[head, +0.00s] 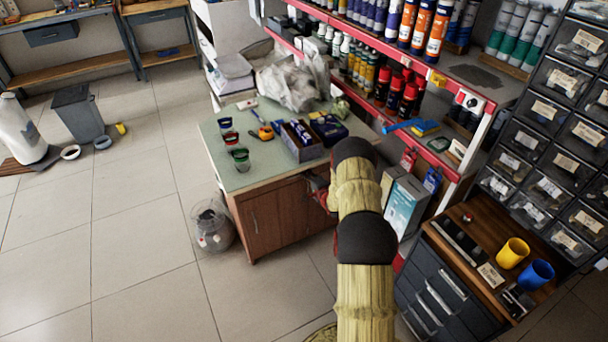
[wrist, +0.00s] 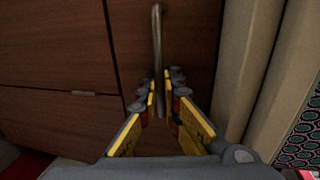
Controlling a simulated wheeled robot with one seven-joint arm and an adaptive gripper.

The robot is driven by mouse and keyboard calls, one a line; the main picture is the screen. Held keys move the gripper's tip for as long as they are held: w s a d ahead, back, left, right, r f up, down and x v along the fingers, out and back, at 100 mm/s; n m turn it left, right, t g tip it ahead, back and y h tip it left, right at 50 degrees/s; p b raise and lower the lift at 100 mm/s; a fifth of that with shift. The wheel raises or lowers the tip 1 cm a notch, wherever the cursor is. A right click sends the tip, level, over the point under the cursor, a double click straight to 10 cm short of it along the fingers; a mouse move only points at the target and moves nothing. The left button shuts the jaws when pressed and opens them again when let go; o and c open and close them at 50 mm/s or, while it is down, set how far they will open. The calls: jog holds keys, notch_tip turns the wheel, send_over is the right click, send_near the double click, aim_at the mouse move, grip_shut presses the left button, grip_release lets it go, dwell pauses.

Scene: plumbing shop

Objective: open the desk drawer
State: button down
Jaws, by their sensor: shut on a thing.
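The desk (head: 262,177) has a pale green top and a brown wooden front, seen in the head view. My gripper (wrist: 162,82) is at the right part of this front, mostly hidden behind my arm in the head view. In the wrist view its yellow-padded fingers are shut on a slim metal bar handle (wrist: 157,35). The handle stands on a dark wood panel (wrist: 190,40), with a seam to its left. I cannot tell from these views whether the drawer is pulled out at all.
Cups (head: 240,159) and boxes (head: 300,140) stand on the desk top. A glass jar (head: 212,228) is on the floor left of the desk. Boxes (head: 406,208) and a dark drawer cabinet (head: 430,285) stand to the right. The tiled floor at left is mostly clear.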

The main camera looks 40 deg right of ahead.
jog(key=shift+s, duration=0.1)
dwell(0.5)
jog(key=f+p+v, duration=0.3)
jog(key=v, duration=1.1)
jog(key=s+f+p+v, duration=0.1)
jog(key=p+v, duration=0.3)
jog(key=v, duration=1)
jog(key=shift+a+f, duration=0.2)
jog(key=shift+f, duration=0.75)
jog(key=c, duration=2.3)
grip_release()
jog(key=shift+c, duration=0.2)
jog(key=v, duration=1.2)
